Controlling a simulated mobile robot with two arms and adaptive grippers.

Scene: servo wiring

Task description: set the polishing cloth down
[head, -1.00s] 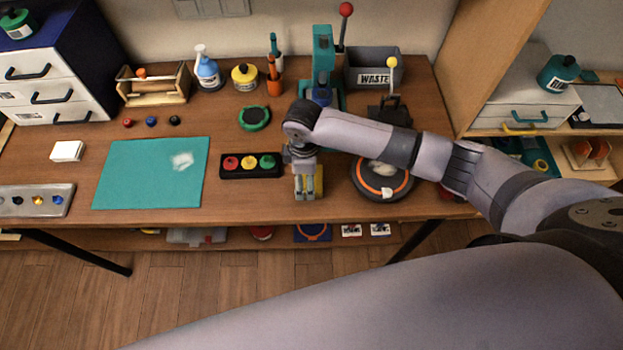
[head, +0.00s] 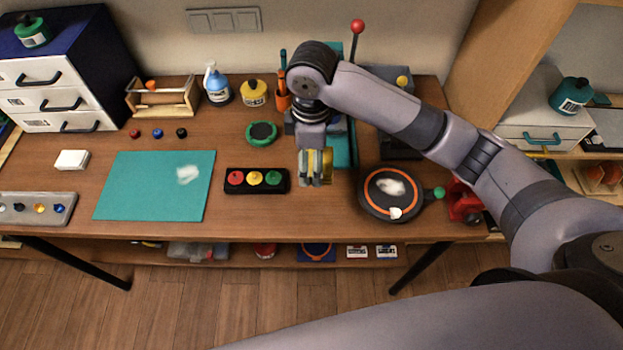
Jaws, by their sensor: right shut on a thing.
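My right gripper (head: 315,180) hangs over the middle of the workbench, pointing down, right of the black button box. It is shut on a small yellow piece, which I take to be the polishing cloth (head: 327,162). The cloth shows between and beside the fingers and appears held above the bench top; part of it is hidden by the gripper. My left gripper is not in view.
A teal mat (head: 150,195) with a white patch lies left. The button box (head: 256,188) is just left of my gripper. A round orange-ringed device (head: 375,206) stands right. Bare wooden bench (head: 310,215) lies in front of the gripper.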

